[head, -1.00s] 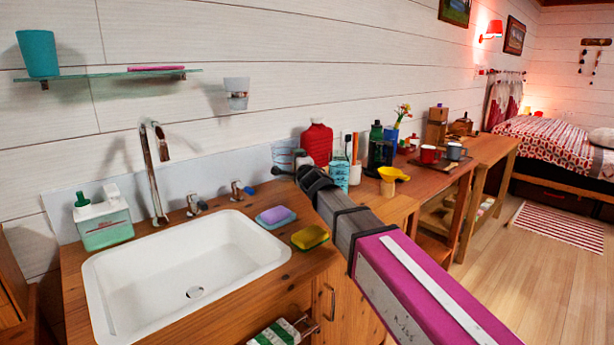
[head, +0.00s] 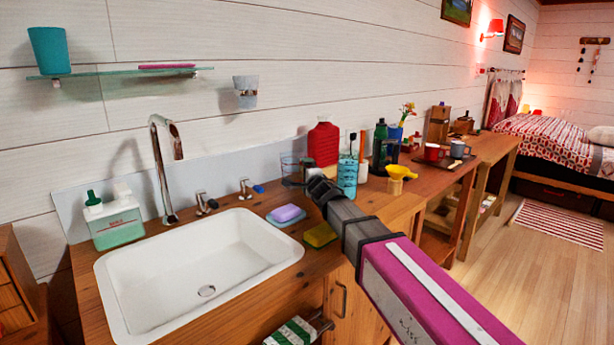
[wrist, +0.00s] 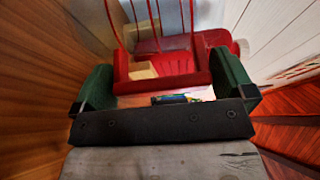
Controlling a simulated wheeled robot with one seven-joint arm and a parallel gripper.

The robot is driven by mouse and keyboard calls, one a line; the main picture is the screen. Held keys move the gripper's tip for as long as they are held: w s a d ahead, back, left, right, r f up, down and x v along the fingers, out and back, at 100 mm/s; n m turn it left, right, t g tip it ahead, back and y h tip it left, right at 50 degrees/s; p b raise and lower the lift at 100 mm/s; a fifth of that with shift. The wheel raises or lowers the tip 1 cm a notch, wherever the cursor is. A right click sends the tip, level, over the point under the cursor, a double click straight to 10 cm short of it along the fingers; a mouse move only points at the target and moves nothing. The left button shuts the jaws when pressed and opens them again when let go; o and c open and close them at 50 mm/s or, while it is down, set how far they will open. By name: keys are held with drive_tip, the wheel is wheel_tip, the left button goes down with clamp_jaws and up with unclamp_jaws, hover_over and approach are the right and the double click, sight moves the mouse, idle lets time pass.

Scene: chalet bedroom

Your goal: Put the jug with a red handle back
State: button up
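A clear jug (head: 291,167) stands at the back of the wooden counter, right of the sink, partly hidden by my gripper. Its handle is not clearly visible in the head view. My gripper (head: 318,187) is in front of it, seen from behind; its fingertips are hard to make out there. In the wrist view my gripper (wrist: 166,84) has its two green fingers wide apart. A red shape (wrist: 175,62) with thin red upright bars shows between and beyond them; I cannot tell whether it is the jug's handle. No grip on it is visible.
A red bottle (head: 323,146) stands just behind my gripper, with a turquoise cup (head: 347,176) to its right. The sponge (head: 320,235), soap (head: 286,213) and sink (head: 110,275) are to the left. A yellow funnel (head: 399,178) stands farther right.

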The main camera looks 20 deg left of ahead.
drive_tip(key=shift+r, duration=0.15)
drive_tip(key=v, duration=1.2)
drive_tip(key=shift+w, duration=0.1)
idle(0.3)
